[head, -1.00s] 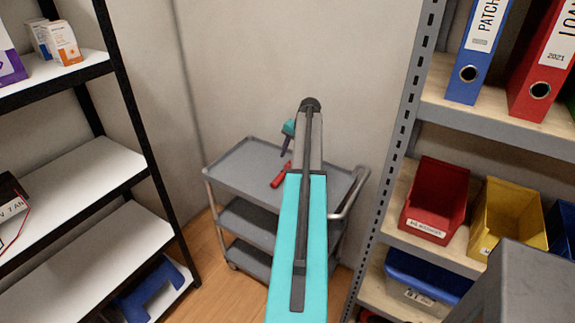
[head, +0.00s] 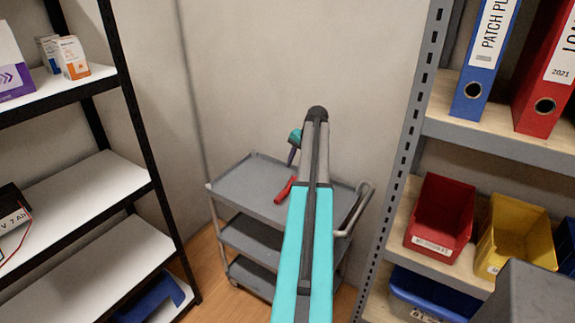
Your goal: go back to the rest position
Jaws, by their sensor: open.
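My arm, teal and grey, reaches up the middle of the head view over a grey trolley (head: 240,184). My gripper (head: 291,157) shows only in part, as a small dark purple piece below a teal wrist part, left of the arm's far end. It points down above the trolley's top tray and looks empty. Its jaws are open, though the arm hides part of them. A red tool-like object (head: 285,190) lies on the tray below the gripper, apart from it and partly hidden by my arm.
A black-framed shelf with white boards (head: 85,205) stands on the left. A grey metal rack (head: 408,150) stands on the right, holding binders (head: 487,60), a red bin (head: 440,215) and a yellow bin (head: 512,235). Bare wall is behind the trolley.

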